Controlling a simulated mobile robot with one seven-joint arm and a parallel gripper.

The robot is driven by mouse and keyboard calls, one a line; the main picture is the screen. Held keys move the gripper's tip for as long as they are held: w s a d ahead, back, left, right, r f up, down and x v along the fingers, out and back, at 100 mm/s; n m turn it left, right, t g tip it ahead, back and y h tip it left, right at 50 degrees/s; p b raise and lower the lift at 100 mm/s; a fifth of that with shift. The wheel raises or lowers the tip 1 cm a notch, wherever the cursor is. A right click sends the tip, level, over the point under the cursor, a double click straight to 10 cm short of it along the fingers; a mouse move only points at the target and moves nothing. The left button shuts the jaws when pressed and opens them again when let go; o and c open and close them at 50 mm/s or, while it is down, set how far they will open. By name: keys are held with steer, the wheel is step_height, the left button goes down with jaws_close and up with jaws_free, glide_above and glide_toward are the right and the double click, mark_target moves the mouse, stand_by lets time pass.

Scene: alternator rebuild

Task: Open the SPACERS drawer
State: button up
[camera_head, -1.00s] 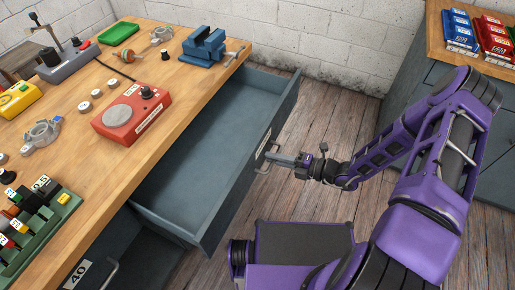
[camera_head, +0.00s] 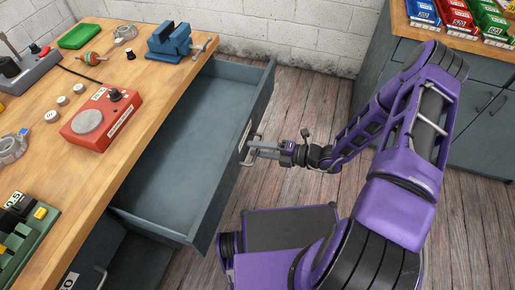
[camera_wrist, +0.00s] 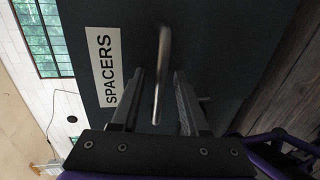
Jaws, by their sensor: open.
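The SPACERS drawer (camera_head: 184,155) is pulled far out from the wooden workbench in the head view, and its inside looks empty. In the wrist view its dark front carries a white SPACERS label (camera_wrist: 103,66). The drawer's metal bar handle (camera_wrist: 161,72) stands out from the front, between the two fingers of my gripper (camera_wrist: 155,100). The fingers are apart, with a gap showing on both sides of the handle. In the head view my gripper (camera_head: 262,149) is at the drawer front, by the handle.
On the workbench (camera_head: 110,160) are a red device (camera_head: 103,118), a blue vise (camera_head: 170,42), a green tray (camera_head: 80,36) and small parts. Another cabinet (camera_head: 490,130) with coloured bins is at right. Wooden floor is free between.

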steer(key=v, duration=1.7)
steer(key=shift+d, duration=0.2)
steer(key=shift+s, duration=0.15)
